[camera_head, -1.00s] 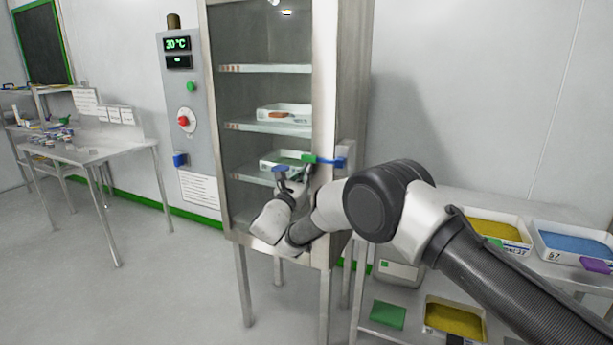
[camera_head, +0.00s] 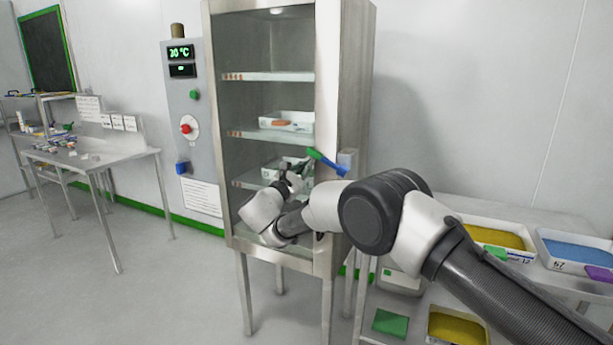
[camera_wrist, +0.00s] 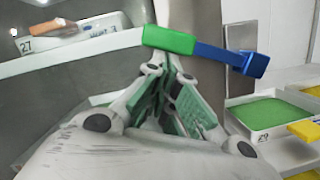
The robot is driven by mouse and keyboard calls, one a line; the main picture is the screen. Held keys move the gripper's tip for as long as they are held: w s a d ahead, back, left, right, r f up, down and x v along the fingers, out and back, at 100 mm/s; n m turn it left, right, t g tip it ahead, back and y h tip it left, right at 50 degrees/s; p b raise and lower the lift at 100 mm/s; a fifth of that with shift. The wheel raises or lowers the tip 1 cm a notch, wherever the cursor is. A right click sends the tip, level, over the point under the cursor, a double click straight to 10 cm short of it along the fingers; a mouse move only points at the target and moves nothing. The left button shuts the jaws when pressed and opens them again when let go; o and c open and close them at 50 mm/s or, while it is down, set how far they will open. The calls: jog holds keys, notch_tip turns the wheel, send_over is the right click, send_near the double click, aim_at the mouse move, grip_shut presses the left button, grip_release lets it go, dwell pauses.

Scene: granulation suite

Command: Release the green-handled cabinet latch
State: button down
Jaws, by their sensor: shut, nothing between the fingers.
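The cabinet latch is a blue bar (camera_head: 334,167) with a green handle (camera_head: 315,154), set on the right front edge of the glass-fronted cabinet (camera_head: 325,90). It is tilted, with the green end up and left and the blue end lower right. In the wrist view the green handle (camera_wrist: 168,39) lies across just beyond my fingertips, with the blue part (camera_wrist: 232,58) to its right. My gripper (camera_head: 292,170) is shut and empty, just left of and below the green handle. The fingertips (camera_wrist: 169,68) look very near the handle; I cannot tell if they touch.
Inside the cabinet, shelves hold white trays (camera_head: 287,121). A control panel (camera_head: 192,120) stands left of it, and a steel table (camera_head: 90,157) farther left. At right, a rack holds trays of yellow (camera_head: 495,237) and blue (camera_head: 578,250) material. The floor at left is clear.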

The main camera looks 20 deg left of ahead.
aim_at(334, 136)
jog(key=d+r+m, duration=0.1)
jog(key=r+m, duration=0.1)
jog(key=m, duration=0.1)
jog(key=d+r+m+g+h, duration=0.1)
jog(key=r+m, duration=0.2)
jog(key=d+r+m+g+h, duration=0.1)
jog(key=r+m, duration=0.1)
jog(key=m, duration=0.1)
jog(key=shift+s+d+r+m, duration=0.1)
jog(key=shift+s+r+m, duration=0.05)
jog(key=shift+r+m, duration=0.15)
jog(key=d+r+m, duration=0.1)
jog(key=d+m, duration=0.1)
jog(key=m, duration=0.1)
jog(key=shift+s+d+r+g, duration=0.1)
jog(key=shift+d+r+g, duration=0.25)
jog(key=shift+g, duration=0.05)
jog(key=shift+d+r, duration=0.25)
jog(key=shift+d, duration=0.3)
jog(key=shift+a, duration=0.1)
